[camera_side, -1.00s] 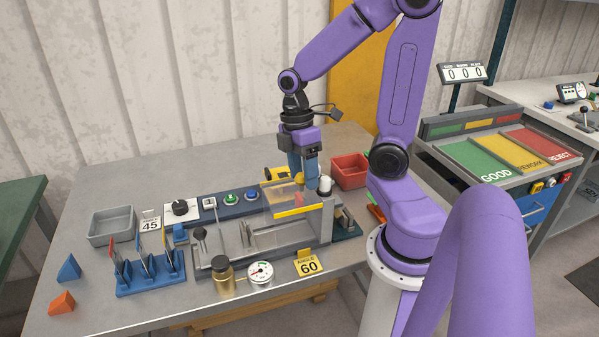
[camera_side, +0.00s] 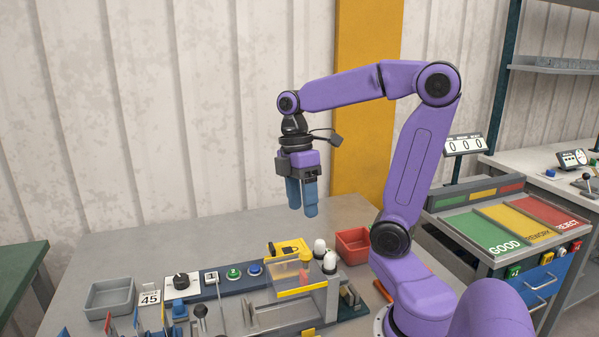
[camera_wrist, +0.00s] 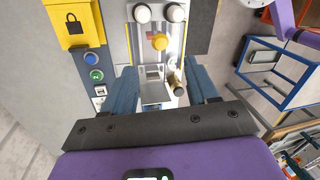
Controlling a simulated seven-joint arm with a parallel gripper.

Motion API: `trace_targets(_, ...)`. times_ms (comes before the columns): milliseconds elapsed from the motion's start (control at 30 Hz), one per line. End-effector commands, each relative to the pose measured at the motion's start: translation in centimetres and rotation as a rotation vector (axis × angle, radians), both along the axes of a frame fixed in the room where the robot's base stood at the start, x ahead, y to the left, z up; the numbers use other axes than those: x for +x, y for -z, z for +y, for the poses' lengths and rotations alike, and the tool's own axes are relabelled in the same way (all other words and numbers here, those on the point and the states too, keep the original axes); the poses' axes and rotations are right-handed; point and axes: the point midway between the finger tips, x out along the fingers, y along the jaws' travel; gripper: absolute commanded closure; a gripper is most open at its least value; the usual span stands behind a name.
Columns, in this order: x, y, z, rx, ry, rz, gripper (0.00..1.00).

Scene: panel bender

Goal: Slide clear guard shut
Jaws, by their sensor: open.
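The clear guard (camera_side: 287,271) is a see-through panel with a yellow strip along its lower front edge. It stands over the right part of the grey panel bender (camera_side: 262,318). An orange knob (camera_side: 305,262) shows at its right side; a yellow-orange knob also shows in the wrist view (camera_wrist: 159,41). My gripper (camera_side: 301,206) is open and empty, pointing down, well above the guard and apart from it. In the wrist view its two blue fingers (camera_wrist: 161,80) are spread, with the bender between and beyond them. The clear panel itself is hard to make out there.
Two white-topped posts (camera_side: 325,255) stand right of the guard. A yellow padlock box (camera_side: 288,247) is behind it. Green and blue buttons (camera_side: 243,271) sit to the left. A red bin (camera_side: 353,243) stands at the back right. Air around my gripper is clear.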

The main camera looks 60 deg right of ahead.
Motion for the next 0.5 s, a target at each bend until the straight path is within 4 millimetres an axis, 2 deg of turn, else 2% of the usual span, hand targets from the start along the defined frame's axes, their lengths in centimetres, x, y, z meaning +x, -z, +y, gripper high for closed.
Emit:
trace_targets(33, 0.2, -1.1, -0.1, -0.001, 0.000, -0.004, 0.42)
trace_targets(200, 0.6, -3.7, -0.5, -0.001, 0.001, -0.002, 0.42)
trace_targets(500, 0.9, -6.0, -0.7, -0.001, -0.001, 0.001, 0.42)
